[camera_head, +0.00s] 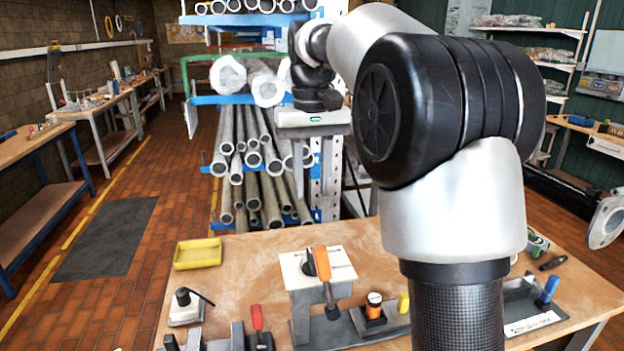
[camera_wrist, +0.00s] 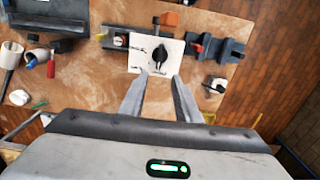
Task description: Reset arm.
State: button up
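My gripper (camera_wrist: 160,76) is open and empty in the wrist view, its two grey fingers spread apart above the workbench. Below, on the wooden bench (camera_head: 240,260), stands a block with a white top plate (camera_head: 296,266). An orange handle (camera_head: 321,262) rises over that plate. In the wrist view the white plate (camera_wrist: 143,58) carries a black knob-like part (camera_wrist: 159,53) and lies beyond the fingertips.
The rack of grey pipes (camera_head: 254,158) stands behind the bench. Open floor (camera_head: 160,200) lies at the left.

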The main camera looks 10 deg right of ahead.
jog(key=s+f+t, duration=0.2)
jog(key=s, duration=1)
jog(key=s+f+t+p, duration=0.1)
jog(key=s+f+t, duration=0.2)
jog(key=s, duration=1)
jog(key=shift+s+f+t, duration=0.15)
jog(key=shift+f+t, duration=0.15)
jog(key=shift+f, duration=0.05)
